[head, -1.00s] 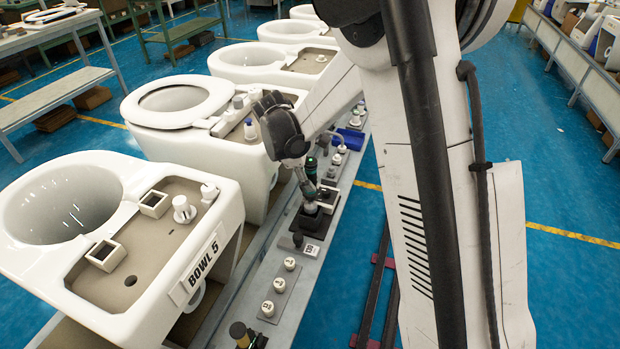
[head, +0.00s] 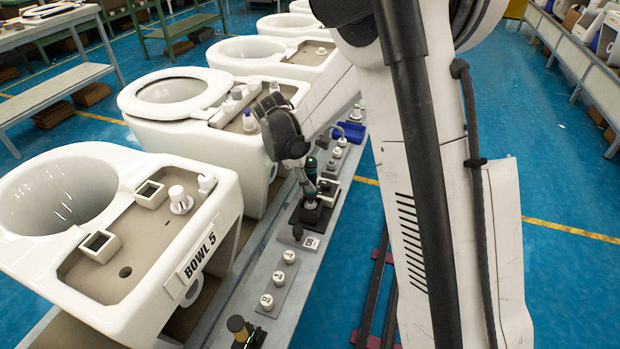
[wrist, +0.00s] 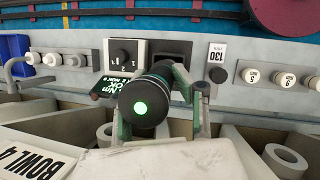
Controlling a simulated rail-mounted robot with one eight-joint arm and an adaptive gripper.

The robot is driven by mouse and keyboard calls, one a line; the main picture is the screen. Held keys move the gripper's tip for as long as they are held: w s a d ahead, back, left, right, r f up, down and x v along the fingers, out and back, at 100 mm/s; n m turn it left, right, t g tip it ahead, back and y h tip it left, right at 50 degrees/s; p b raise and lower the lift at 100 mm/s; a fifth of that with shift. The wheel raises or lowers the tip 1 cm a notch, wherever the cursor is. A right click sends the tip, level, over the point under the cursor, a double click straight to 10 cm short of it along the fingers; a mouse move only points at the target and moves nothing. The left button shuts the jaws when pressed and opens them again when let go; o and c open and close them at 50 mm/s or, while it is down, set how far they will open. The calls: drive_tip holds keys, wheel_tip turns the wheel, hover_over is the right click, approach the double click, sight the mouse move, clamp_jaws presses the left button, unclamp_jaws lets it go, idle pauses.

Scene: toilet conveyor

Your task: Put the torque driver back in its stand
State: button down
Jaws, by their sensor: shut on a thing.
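My gripper (wrist: 172,122) is shut on the torque driver (wrist: 150,97), a dark green and black tool with a lit green end. The driver (head: 311,168) also shows in the head view, roughly upright below my wrist. The black stand (head: 313,212) is directly below it on the grey rail. In the wrist view the stand's dark square block (wrist: 176,48) shows behind the driver. Whether the driver's lower end is in the stand or just above it is hidden.
A white box with a dial (wrist: 126,54) stands beside the stand, and a "130" label (wrist: 217,53) on its other side. Numbered white knobs (head: 289,257) and a blue bin (head: 350,132) are on the rail. Bowl 5 (head: 200,250) stands close along the left.

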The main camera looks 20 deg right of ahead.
drive_tip(key=shift+f+b, duration=1.05)
drive_tip(key=shift+f, duration=0.45)
drive_tip(key=c, duration=1.3)
unclamp_jaws()
drive_tip(key=v, duration=1.2)
drive_tip(key=shift+r, duration=0.1)
